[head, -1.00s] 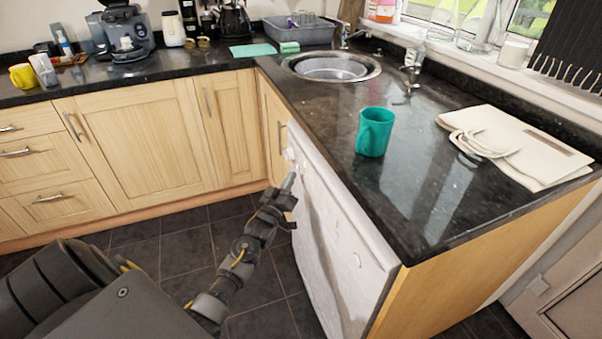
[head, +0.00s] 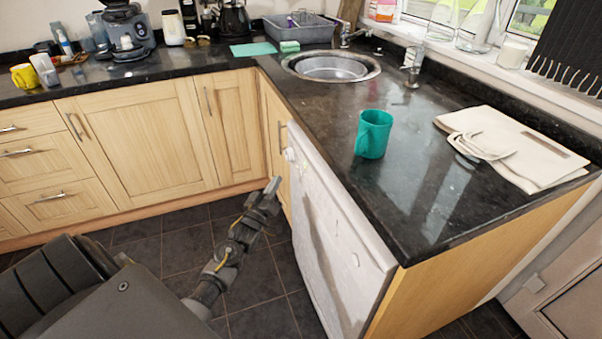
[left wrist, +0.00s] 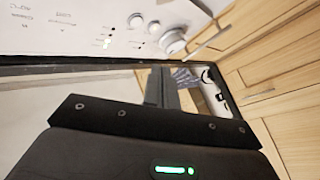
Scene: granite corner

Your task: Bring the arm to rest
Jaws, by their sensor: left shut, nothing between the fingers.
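My left arm comes in from the lower left of the head view. Its gripper (head: 271,190) is shut and empty. It hangs in the air below counter height, beside the white appliance front (head: 330,240) and apart from it. In the left wrist view the gripper's dark fingers (left wrist: 162,88) point away from the camera, with the appliance's control panel and round knobs (left wrist: 172,40) above them. My right gripper shows in neither view.
A teal mug (head: 373,134) stands on the black granite counter near the appliance's top edge. A folded cream cloth bag (head: 520,150) lies to its right. A round sink (head: 331,66) is behind. Wooden cabinets (head: 135,140) line the left. The dark tiled floor is clear.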

